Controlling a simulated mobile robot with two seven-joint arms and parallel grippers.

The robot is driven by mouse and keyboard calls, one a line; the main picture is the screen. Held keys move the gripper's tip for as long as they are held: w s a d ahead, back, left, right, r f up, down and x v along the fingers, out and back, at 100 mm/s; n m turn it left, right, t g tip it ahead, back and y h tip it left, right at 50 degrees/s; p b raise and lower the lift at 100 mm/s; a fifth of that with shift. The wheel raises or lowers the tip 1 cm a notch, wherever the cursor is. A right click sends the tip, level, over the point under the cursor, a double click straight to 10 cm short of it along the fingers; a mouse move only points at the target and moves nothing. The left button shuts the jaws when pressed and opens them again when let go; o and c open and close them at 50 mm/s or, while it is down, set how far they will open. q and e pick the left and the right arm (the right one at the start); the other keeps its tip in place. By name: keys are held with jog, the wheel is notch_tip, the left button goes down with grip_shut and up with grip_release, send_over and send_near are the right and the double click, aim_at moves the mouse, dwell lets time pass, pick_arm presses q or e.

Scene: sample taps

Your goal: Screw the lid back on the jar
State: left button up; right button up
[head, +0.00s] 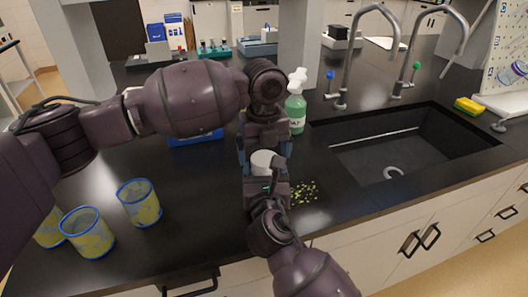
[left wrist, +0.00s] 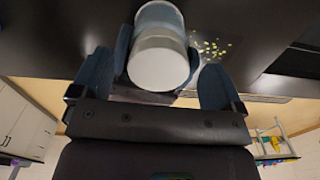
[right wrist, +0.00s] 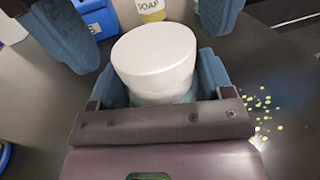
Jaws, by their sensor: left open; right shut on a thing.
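A white lid (head: 264,160) sits on top of the jar (right wrist: 165,98); I cannot tell whether it is screwed tight. My right gripper (right wrist: 160,88) is shut on the jar's body below the lid and holds it upright near the counter's front. My left gripper (head: 264,152) is open, with its fingers on either side of the lid and apart from it. The lid also shows in the left wrist view (left wrist: 160,64) between the open left fingers, and in the right wrist view (right wrist: 155,50). Most of the jar's body is hidden in the head view.
Several blue-rimmed yellowish cups (head: 140,203) stand on the left of the counter. Yellow-green bits (head: 305,192) lie scattered right of the jar. A green soap bottle (head: 296,112) and a blue container (head: 196,138) stand behind. The sink (head: 365,155) with taps is at right.

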pick_arm(q)
jog(key=shift+r, duration=2)
jog(key=shift+c, duration=0.8)
jog(key=shift+w+r, duration=0.1)
jog(key=shift+r, duration=0.2)
jog(key=shift+c, duration=0.5)
jog(key=shift+w+r, duration=0.1)
jog(key=shift+r, duration=0.5)
jog(key=n, duration=0.4)
jog(key=shift+r+n, duration=0.35)
jog(key=shift+n, duration=0.05)
jog(key=n, duration=0.4)
jog(key=shift+r, duration=0.2)
jog(key=n, duration=0.4)
jog(key=shift+d+r, duration=0.1)
jog(key=shift+r, duration=0.05)
jog(key=n, duration=0.4)
jog(key=shift+s+r, duration=0.1)
jog(key=shift+s, duration=0.15)
jog(key=n, duration=0.5)
jog(key=shift+r+n, duration=0.1)
jog(key=shift+n, duration=0.3)
jog(key=n, duration=0.6)
jog(key=shift+s+n, duration=0.15)
jog(key=shift+n, duration=0.15)
jog(key=n, duration=0.5)
jog(key=shift+s, duration=0.1)
jog(key=n, duration=0.7)
